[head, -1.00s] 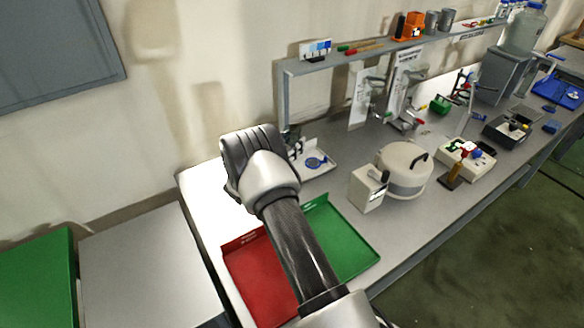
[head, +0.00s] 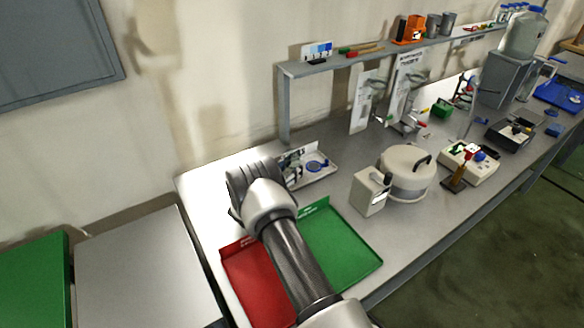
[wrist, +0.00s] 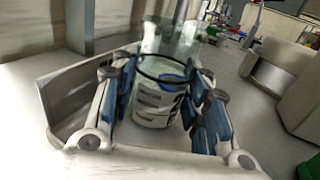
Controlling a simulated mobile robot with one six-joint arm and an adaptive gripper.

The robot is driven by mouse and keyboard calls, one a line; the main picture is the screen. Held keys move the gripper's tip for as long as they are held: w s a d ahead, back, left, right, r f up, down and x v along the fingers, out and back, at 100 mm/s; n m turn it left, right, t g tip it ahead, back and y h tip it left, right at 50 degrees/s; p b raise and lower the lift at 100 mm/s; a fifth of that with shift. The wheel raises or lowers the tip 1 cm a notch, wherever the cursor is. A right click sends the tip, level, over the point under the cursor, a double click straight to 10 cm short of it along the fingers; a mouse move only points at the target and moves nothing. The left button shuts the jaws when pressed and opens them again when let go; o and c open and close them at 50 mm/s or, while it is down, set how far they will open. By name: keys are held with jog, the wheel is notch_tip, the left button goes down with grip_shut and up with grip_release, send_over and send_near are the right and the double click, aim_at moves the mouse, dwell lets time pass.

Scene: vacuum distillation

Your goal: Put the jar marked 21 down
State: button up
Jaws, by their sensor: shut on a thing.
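In the wrist view my gripper (wrist: 160,98) is shut on a clear glass jar (wrist: 153,104). Its blue-padded fingers stand on either side of the jar, which has a white label with dark print bands. I cannot read a number on it. The jar looks upright, in front of or over a shallow white tray (wrist: 62,108); whether its base touches anything is unclear.
A red tray (head: 250,285) and a green tray (head: 345,250) lie under my arm. A round cream device (head: 407,175) and its small box (head: 369,193) stand to the right. A shelf (head: 350,61) on a post (head: 285,110) runs behind. Bare bench shows left of my arm.

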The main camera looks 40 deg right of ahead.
jog(key=shift+f, duration=0.2)
jog(key=o, duration=1.2)
jog(key=shift+c, duration=0.2)
jog(key=shift+r, duration=0.1)
